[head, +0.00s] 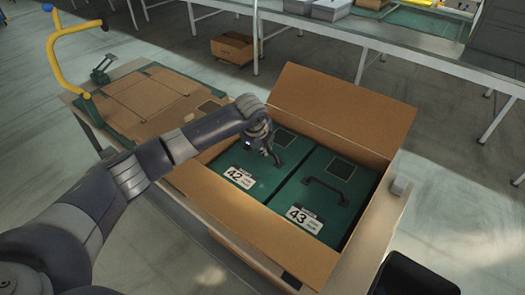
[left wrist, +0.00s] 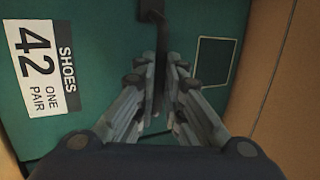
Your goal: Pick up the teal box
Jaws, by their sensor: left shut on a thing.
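Two teal boxes lie side by side in an open cardboard carton (head: 255,229). The left teal box (head: 225,163) has a label reading 42; it also shows in the left wrist view (left wrist: 105,35). The right teal box (head: 331,203) has a label reading 43 and a dark handle on its lid. My left gripper (head: 272,152) is at the lid of box 42. In the left wrist view my left gripper (left wrist: 163,70) is shut on that box's dark handle (left wrist: 158,45), whose far end shows past the fingers. The right gripper is not in view.
The carton stands on a table (head: 372,245) with one tall flap (head: 343,112) raised behind the boxes. A flat cardboard sheet (head: 146,97) and a yellow bent bar (head: 56,60) are at the left. Another carton (head: 232,48) is on the floor behind.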

